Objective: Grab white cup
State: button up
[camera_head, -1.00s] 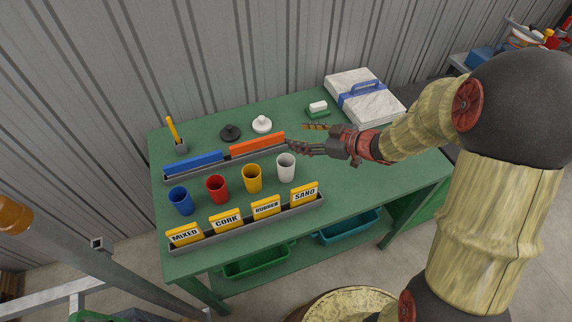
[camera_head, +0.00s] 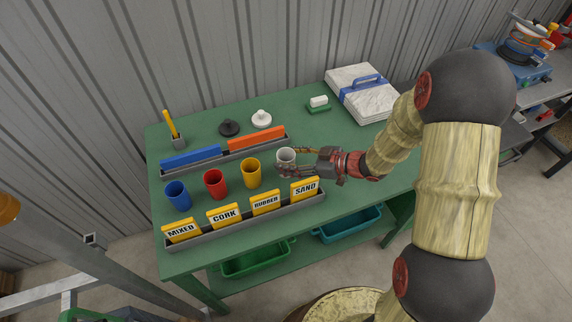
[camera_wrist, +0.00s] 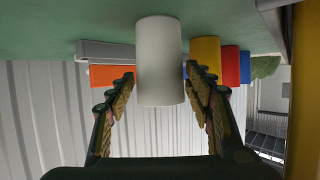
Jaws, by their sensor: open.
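The white cup (camera_head: 286,155) stands upright on the green table, at the right end of a row of cups. In the wrist view the white cup (camera_wrist: 159,62) shows upside down between my two fingers, with a gap on each side. My gripper (camera_head: 298,161) is open and reaches the cup from the right; its fingers hide part of the cup's lower side. In the wrist view my gripper (camera_wrist: 160,88) has one finger on each side of the cup. I cannot tell whether either finger touches it.
The yellow cup (camera_head: 251,173) stands just left of the white cup, then the red cup (camera_head: 215,184) and blue cup (camera_head: 178,196). A tray of label cards (camera_head: 247,219) lies in front. A rail with blue and orange blocks (camera_head: 257,139) lies behind.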

jog(key=b+x, duration=0.1)
jog(key=x, duration=0.4)
jog(key=shift+a+f+b, duration=0.15)
jog(key=shift+a+b, duration=0.1)
jog(key=shift+b, duration=0.1)
jog(key=c, duration=1.1)
jog(key=shift+c, duration=0.6)
